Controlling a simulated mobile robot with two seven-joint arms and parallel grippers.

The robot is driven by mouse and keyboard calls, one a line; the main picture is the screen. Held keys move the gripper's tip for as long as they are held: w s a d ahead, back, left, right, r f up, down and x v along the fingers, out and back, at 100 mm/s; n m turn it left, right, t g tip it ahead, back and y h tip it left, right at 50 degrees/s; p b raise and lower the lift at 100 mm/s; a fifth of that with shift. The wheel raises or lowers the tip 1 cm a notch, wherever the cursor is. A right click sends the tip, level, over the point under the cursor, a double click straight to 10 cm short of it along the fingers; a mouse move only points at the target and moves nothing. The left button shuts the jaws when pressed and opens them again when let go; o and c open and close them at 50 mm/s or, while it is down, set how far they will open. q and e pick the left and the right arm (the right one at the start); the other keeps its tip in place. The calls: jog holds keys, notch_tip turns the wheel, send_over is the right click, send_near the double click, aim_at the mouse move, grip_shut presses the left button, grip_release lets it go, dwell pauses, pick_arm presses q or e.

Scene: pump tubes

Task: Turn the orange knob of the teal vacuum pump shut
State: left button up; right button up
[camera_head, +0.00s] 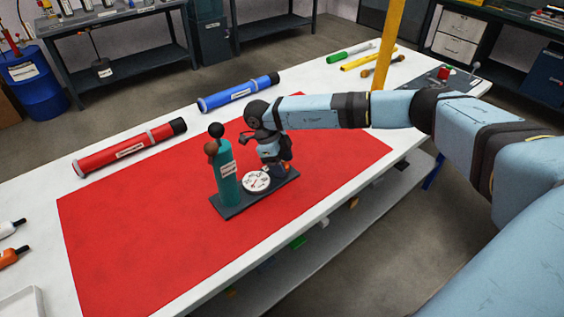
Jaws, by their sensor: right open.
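The teal vacuum pump (228,187) stands upright on a dark base plate (226,209) on the red mat. A black ball and a brown ball top it, and a round white gauge (256,182) sits beside the cylinder. My right arm comes in from the right, and its gripper (277,168) points down at the right end of the base plate, just behind the gauge. Its jaws are open. A bit of orange (285,167), probably the orange knob, shows at the gripper's tips and is mostly hidden by it. I cannot tell if they touch. My left gripper is not in view.
The red mat (120,235) covers much of the white table (30,195). A red tube (130,150) and a blue tube (238,93) lie behind the pump. Green and yellow tubes lie at the back right, near a yellow post (388,45). The mat's front left is clear.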

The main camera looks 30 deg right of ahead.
jog(key=v, duration=1.3)
jog(key=shift+a+r, duration=0.15)
jog(key=shift+r, duration=0.2)
